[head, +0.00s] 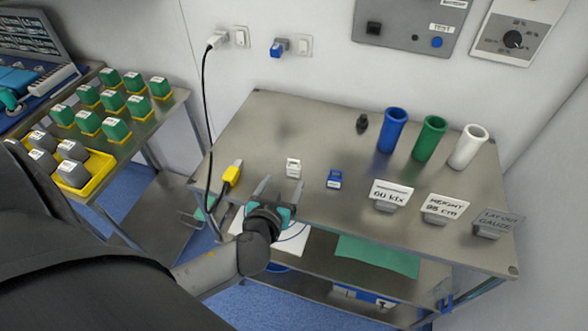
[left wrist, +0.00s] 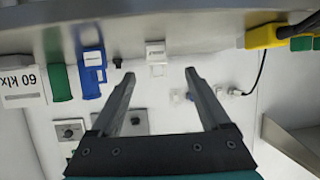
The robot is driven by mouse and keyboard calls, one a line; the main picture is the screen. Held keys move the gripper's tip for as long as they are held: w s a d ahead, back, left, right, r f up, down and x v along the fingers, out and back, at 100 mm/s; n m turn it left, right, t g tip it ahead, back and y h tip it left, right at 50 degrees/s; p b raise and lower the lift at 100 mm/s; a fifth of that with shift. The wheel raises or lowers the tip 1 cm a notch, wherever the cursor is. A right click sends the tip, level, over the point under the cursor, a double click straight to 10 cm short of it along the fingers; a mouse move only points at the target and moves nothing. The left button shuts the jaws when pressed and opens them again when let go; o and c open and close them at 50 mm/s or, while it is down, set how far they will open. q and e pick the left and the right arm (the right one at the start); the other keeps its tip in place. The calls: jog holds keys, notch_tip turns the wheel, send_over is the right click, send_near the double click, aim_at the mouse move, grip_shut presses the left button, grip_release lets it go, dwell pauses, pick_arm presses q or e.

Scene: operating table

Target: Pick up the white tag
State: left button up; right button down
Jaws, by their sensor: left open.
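The white tag (head: 293,168) is a small white block standing on the steel table (head: 270,125), left of the blue tag (head: 334,179). My left gripper (head: 279,188) is open and empty at the table's front edge, just in front of the white tag, fingers pointing toward it. In the left wrist view, which looks upside down, the white tag (left wrist: 156,58) shows beyond and between the open fingertips (left wrist: 159,75), not touching them. The blue tag (left wrist: 92,70) is to its left there. My right gripper is not in view.
A yellow plug (head: 232,174) with a black cable lies left of the white tag. Blue (head: 393,130), green (head: 429,138) and white (head: 468,147) cups stand at the back right. Printed sign cards (head: 391,193) line the front right. The table behind the white tag is clear.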

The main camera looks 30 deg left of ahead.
aim_at(293, 169)
pick_arm(q)
jog(key=x, duration=0.3)
jog(key=shift+w+f, duration=0.15)
jog(key=shift+w, duration=0.05)
jog(key=shift+x, duration=2.7)
jog(key=shift+d, duration=0.15)
jog(key=shift+c, duration=0.2)
grip_shut()
